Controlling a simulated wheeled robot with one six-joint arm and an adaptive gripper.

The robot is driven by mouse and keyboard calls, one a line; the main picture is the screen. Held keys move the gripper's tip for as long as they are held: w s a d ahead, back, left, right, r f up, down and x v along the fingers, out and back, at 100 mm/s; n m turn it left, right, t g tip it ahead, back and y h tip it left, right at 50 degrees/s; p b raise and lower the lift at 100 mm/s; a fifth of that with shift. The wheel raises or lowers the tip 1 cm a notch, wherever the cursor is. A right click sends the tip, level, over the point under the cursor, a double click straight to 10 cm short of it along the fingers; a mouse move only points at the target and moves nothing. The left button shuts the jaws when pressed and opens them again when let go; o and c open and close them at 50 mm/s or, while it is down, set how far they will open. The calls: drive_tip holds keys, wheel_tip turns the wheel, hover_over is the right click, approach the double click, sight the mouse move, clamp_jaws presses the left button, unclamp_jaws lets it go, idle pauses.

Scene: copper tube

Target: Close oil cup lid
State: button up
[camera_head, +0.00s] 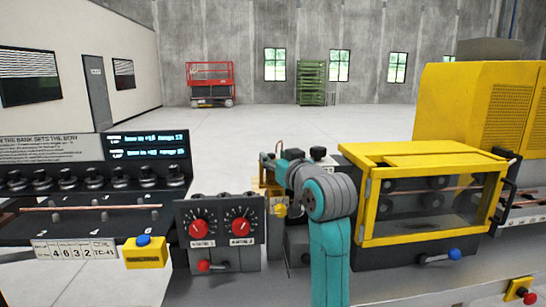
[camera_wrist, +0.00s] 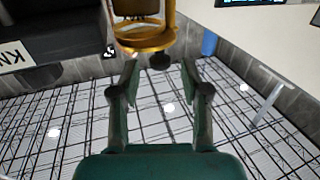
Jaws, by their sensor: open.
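A yellow ring-shaped part (camera_wrist: 146,42), which may be the oil cup, shows at the top of the wrist view. A small dark round knob (camera_wrist: 159,62) sits just below its rim; I cannot tell whether it belongs to the lid. My gripper (camera_wrist: 160,68) is open and empty, with its two fingers on either side of the knob in the picture. I cannot tell any contact. In the head view, a yellow part (camera_head: 265,187) shows beside my arm, which hides much of that spot. The lid's state cannot be made out.
A grey control box with red dials (camera_head: 220,230) stands left of my arm. A yellow-framed guard with clear panels (camera_head: 425,195) stands close on the right. A dark knob bank (camera_head: 85,182) is at far left. A dark block (camera_wrist: 50,30) fills the wrist view's upper left.

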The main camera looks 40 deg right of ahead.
drive_tip(key=shift+x, duration=0.95)
clamp_jaws()
drive_tip(key=shift+d+n+t+y, duration=0.2)
drive_tip(key=shift+d+n+y, duration=0.15)
drive_tip(key=shift+n+y, duration=0.5)
drive_tip(key=shift+d+n+t+y, duration=0.2)
drive_tip(key=shift+d+n+y, duration=0.2)
drive_tip(key=shift+y, duration=0.75)
drive_tip(key=shift+w+d+n+y, duration=0.1)
drive_tip(key=shift+d+n+y, duration=0.15)
drive_tip(key=shift+n+y, duration=0.8)
drive_tip(key=shift+w+d+n+y, duration=0.1)
drive_tip(key=shift+d+n+y, duration=0.35)
drive_tip(key=shift+y, duration=1)
drive_tip(key=shift+a+n, duration=0.2)
drive_tip(key=shift+n, duration=0.05)
